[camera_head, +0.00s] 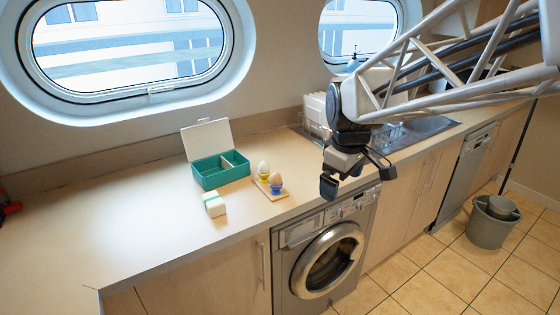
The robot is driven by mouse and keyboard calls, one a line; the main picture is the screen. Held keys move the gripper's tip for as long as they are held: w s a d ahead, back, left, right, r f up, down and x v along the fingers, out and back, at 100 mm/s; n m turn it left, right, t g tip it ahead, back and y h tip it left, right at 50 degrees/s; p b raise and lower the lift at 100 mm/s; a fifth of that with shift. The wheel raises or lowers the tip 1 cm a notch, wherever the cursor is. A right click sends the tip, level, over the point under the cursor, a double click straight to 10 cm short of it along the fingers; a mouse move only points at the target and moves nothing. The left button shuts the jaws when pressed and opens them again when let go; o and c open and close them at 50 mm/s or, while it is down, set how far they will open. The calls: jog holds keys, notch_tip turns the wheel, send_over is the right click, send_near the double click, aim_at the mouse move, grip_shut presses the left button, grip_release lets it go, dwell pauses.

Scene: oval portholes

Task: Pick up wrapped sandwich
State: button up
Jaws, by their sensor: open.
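The wrapped sandwich appears to be the small white block with a green band (215,204) on the counter, in front of the open lunch box. My gripper (356,188) is open and empty. It hangs to the right of the sandwich, above the counter's front edge near the washing machine, well apart from it. The sandwich is fully in view and nothing covers it.
A green lunch box (210,184) with its pale lid raised stands behind the sandwich. Two eggs in cups sit on a small wooden board (270,192) to its right. A sink (420,130) lies at right.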

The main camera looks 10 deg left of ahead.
jog(key=w+a+f+n, duration=0.2)
jog(key=w+a+n, duration=0.25)
jog(key=a, duration=0.45)
jog(key=w+a+f+n, duration=0.3)
jog(key=w+a, duration=0.2)
jog(key=a, duration=0.3)
jog(key=n+g, duration=0.1)
jog(key=n, duration=0.6)
send_over(213, 198)
jog(key=f, duration=0.6)
jog(key=d+f, duration=0.1)
jog(key=f, duration=0.2)
jog(key=shift+a+f, duration=0.3)
jog(key=shift+a, duration=0.2)
jog(key=shift+f, duration=1.3)
